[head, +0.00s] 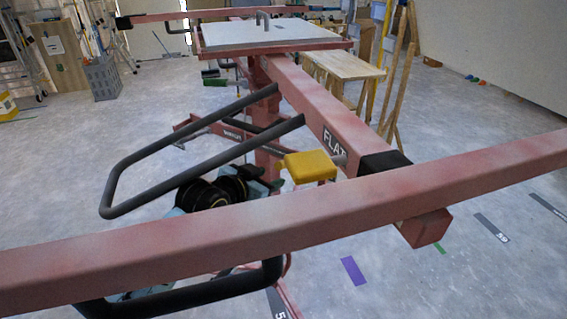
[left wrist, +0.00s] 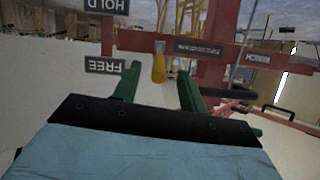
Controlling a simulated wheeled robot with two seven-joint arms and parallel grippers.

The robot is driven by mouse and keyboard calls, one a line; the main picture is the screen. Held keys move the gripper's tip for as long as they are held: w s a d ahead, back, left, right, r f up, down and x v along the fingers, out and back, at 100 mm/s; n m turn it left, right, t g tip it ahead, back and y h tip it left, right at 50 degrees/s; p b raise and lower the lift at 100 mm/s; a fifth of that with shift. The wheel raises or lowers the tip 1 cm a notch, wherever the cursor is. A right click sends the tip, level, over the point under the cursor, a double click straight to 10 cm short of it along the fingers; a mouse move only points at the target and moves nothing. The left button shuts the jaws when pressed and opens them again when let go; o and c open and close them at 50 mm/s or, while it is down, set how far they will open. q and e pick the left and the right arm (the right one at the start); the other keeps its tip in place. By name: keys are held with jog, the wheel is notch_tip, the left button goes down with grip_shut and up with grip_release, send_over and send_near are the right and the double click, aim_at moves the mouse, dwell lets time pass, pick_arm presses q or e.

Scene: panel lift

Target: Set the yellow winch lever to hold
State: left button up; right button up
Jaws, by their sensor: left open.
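The yellow winch lever (left wrist: 158,68) shows in the left wrist view as a short rounded handle. It is level with the FREE sign (left wrist: 105,66) and apart from the HOLD sign (left wrist: 107,6); that view is upside down. My left gripper (left wrist: 159,74) is open, with one green finger on each side of the lever in the picture. I cannot tell whether either finger touches it. In the head view my left gripper (head: 272,184) is beside the red post, partly hidden by the red beam. My right gripper is not seen.
A red beam (head: 300,222) crosses the front. A black looped handle (head: 150,165) stands at left. A yellow block (head: 310,167) sits by the FLAT label (head: 334,142) on the boom. A pale panel (head: 268,33) lies on the far cradle. Floor at right is mostly clear.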

aim_at(276, 166)
pick_arm(q)
jog(key=w+d, duration=0.1)
jog(key=w, duration=0.1)
jog(key=w+d, duration=0.1)
jog(key=w, duration=0.1)
jog(key=w+d, duration=0.1)
jog(key=shift+w, duration=0.4)
jog(key=shift+w+d+f, duration=0.15)
jog(key=shift+w+f, duration=0.1)
jog(key=shift+w, duration=0.1)
grip_shut()
